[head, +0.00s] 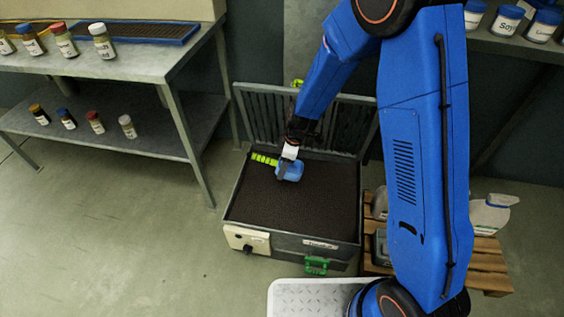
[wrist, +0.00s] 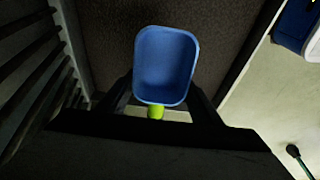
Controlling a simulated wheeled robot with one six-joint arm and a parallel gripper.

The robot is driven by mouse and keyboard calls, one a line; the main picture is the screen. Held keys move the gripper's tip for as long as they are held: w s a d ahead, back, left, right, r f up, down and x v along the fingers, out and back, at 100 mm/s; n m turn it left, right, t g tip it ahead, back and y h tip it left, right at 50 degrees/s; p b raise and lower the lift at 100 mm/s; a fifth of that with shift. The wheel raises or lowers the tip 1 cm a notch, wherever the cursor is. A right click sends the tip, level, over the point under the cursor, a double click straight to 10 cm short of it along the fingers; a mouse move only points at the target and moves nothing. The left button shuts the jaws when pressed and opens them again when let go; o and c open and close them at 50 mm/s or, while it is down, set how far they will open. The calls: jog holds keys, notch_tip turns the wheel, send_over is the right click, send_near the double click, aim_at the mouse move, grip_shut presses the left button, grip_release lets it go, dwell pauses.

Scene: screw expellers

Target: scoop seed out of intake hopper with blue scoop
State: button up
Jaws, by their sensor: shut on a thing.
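The intake hopper (head: 232,203) is an open dark box with its barred lid raised at the back. Dark seed (head: 285,212) fills it in a broad, nearly level layer. The blue scoop (head: 291,171) is over the seed near the back, its yellow-green handle (head: 264,159) pointing left. My gripper (head: 283,161) is shut on the scoop's handle. In the wrist view, the scoop's blue bowl (wrist: 165,62) faces the camera and looks empty, with the fingers (wrist: 157,108) either side of the handle. I cannot tell whether the bowl touches the seed.
A metal table (head: 110,66) with jars and a blue-edged tray stands left. A pallet (head: 487,262) with containers is close on the right. A pale metal tray (head: 300,296) lies in front. A green latch (head: 316,265) juts from the hopper's front. Floor is clear at left.

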jog(key=shift+y, duration=0.4)
jog(key=shift+s+d+f, duration=0.1)
jog(key=shift+d+f, duration=0.2)
jog(key=shift+f, duration=0.55)
jog(key=shift+s+d+f, duration=0.1)
jog(key=shift+d+f, duration=0.25)
jog(key=shift+f, duration=0.5)
jog(key=shift+d+f, duration=0.3)
jog(key=shift+f, duration=0.55)
jog(key=shift+s+d+f, duration=0.1)
jog(key=shift+d+f, duration=0.2)
jog(key=shift+f, duration=1.75)
jog(key=shift+d+f, duration=0.3)
jog(key=shift+f, duration=1.8)
jog(key=shift+s+d+f, duration=0.1)
jog(key=shift+d+f, duration=0.2)
jog(key=shift+f, duration=1.75)
